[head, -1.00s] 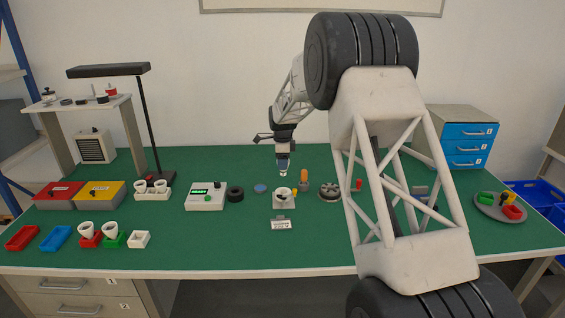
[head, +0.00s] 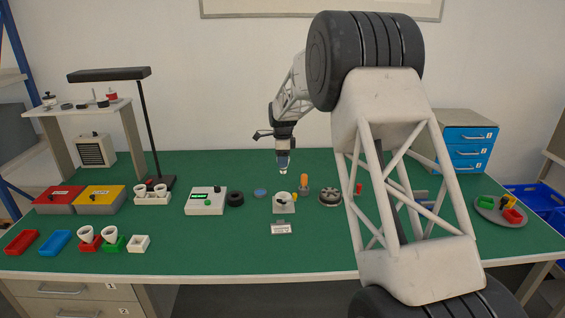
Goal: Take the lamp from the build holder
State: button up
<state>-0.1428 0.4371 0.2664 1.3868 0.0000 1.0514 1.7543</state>
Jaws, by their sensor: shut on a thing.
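The build holder (head: 284,208) is a small pale block in the middle of the green bench, with a white round part (head: 281,198) and a dark bit on top. My gripper (head: 283,169) points straight down above it, clear of it by a gap. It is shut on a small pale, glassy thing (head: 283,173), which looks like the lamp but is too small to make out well. The fingertips are also hard to make out.
A blue disc (head: 260,193), a black ring (head: 235,199) and a grey-white box (head: 205,201) stand left of the holder. An orange cylinder (head: 304,181) and a dark round piece (head: 329,198) stand right. A small label plate (head: 281,228) lies in front. My arm hides part of the right side.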

jog(key=shift+r, duration=0.7)
